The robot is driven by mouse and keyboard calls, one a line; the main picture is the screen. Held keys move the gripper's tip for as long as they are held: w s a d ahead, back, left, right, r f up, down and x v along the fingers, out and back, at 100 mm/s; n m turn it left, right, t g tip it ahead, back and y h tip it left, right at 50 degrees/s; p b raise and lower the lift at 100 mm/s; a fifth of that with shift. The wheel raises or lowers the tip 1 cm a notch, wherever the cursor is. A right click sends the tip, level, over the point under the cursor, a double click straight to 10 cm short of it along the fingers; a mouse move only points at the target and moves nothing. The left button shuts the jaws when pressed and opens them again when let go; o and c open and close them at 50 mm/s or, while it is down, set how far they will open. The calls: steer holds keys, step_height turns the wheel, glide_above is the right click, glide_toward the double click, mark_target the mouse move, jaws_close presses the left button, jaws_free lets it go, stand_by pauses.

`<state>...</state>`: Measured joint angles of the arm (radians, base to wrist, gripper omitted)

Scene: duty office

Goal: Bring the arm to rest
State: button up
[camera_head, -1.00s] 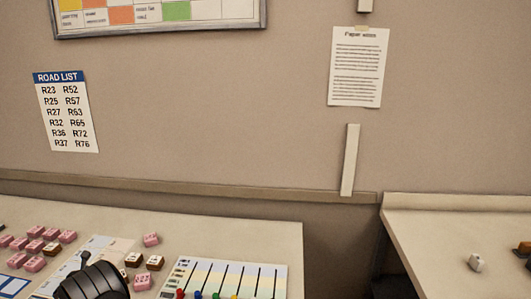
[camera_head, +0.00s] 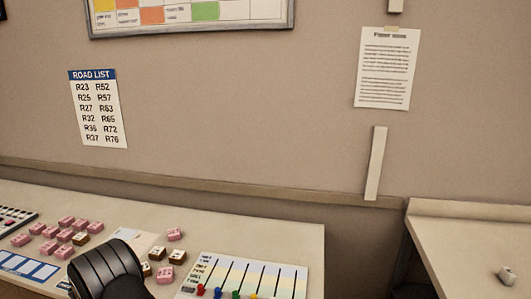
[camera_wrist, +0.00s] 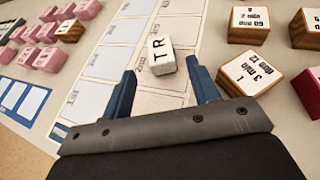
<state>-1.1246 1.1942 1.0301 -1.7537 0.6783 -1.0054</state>
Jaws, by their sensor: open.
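My gripper (camera_wrist: 158,92) shows in the wrist view with its two blue fingers apart. In the head view my dark arm stands over the left desk (camera_head: 290,228) at the bottom, and the fingers are hidden there.
Pink blocks (camera_head: 66,222) and brown-sided blocks (camera_head: 178,257) lie around my arm on the desk. A board with coloured sliders (camera_head: 245,278) is to the right.

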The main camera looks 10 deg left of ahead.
steer(key=x, duration=0.7)
steer(key=shift+w+a+f, duration=0.1)
steer(key=shift+w+f, duration=0.15)
steer(key=shift+w, duration=0.1)
step_height(320, 180, up, 5)
steer(key=shift+f, duration=0.25)
steer(key=w+d+r+m+h, duration=0.25)
steer(key=w+d, duration=0.35)
steer(key=d, duration=0.8)
steer(key=w+d+r+m+h, duration=0.15)
steer(key=w+d+r, duration=0.4)
steer(key=d, duration=0.75)
steer(key=w+d+r+m+h, duration=0.1)
steer(key=w+d+h, duration=0.1)
steer(key=w+d, duration=0.9)
steer(key=s+d+r+m+h, duration=0.1)
steer(key=d+m+h, duration=0.3)
steer(key=d, duration=2.1)
steer(key=shift+d+r, duration=0.3)
steer(key=shift+r, duration=0.25)
